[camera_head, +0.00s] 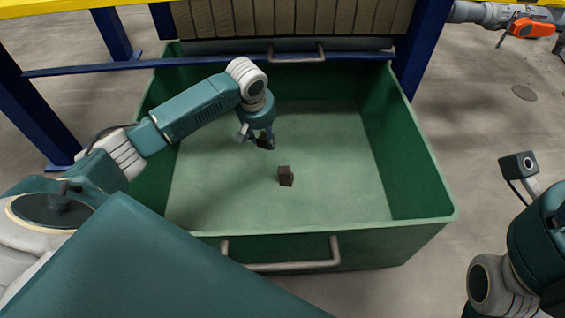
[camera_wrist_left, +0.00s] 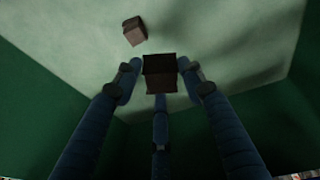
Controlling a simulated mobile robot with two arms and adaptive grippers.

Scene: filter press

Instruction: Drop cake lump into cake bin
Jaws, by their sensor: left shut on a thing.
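My left gripper (camera_head: 264,139) reaches down inside the green cake bin (camera_head: 440,214). In the left wrist view its fingers (camera_wrist_left: 160,82) are shut around a dark brown cake lump (camera_wrist_left: 160,74). The held lump is above the bin floor, and mostly hidden by the fingers in the head view. A second brown cake lump (camera_head: 286,176) lies on the bin floor, just in front of and to the right of the gripper; it also shows in the wrist view (camera_wrist_left: 134,31), apart from the fingers. My right gripper's fingers are not visible; only part of that arm shows at the right edge.
The bin has high walls and a front handle (camera_head: 290,265). Behind it stand blue frame legs (camera_head: 112,35) and the press plates (camera_head: 290,18). An orange-handled valve (camera_head: 532,28) is at the top right. Most of the bin floor is bare.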

